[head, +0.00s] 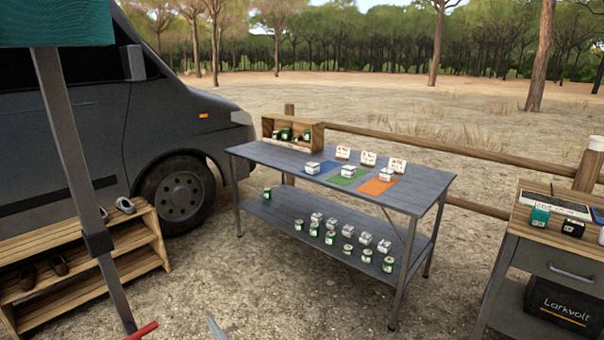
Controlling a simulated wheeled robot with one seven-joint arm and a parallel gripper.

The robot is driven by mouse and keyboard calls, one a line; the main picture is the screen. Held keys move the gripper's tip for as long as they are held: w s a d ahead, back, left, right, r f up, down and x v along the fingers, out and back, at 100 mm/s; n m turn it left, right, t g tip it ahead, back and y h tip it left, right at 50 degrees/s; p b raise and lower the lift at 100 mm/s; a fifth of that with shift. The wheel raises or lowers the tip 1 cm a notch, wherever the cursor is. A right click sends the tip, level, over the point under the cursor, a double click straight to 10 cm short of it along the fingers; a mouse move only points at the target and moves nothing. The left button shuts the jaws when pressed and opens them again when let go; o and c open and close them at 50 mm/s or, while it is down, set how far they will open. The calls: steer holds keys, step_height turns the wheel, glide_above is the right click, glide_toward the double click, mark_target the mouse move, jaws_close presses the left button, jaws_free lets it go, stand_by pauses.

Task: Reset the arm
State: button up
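My gripper does not show clearly in the head view. A small pale grey tip pokes up at the bottom edge, left of centre, and I cannot tell what it belongs to. The grey table (280,158) stands ahead, with a blue, a green (349,175) and an orange mat (377,187) on its top. White boxes (312,168) stand on or at the mats, with small picture cards (368,158) behind them. A wooden crate (317,134) holding green cans sits at the top's back left.
Several green cans (388,264) and white boxes stand on the lower shelf. A wooden shoe rack (150,237) and dark van (190,125) are left, behind a pole (72,150). A drawer cabinet (560,255) is right. Ground before the table is clear.

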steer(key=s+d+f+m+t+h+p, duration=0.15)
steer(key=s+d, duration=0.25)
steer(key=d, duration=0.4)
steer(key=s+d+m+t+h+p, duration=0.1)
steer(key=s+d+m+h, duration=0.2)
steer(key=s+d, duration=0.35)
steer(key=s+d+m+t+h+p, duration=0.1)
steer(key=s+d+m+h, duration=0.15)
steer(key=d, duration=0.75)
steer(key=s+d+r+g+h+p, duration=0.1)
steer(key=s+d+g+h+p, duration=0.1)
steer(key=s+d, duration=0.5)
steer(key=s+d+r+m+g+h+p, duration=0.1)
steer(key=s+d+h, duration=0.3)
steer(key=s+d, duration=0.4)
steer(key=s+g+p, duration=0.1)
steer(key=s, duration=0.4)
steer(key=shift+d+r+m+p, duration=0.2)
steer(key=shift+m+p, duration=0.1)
steer(key=shift+p, duration=0.1)
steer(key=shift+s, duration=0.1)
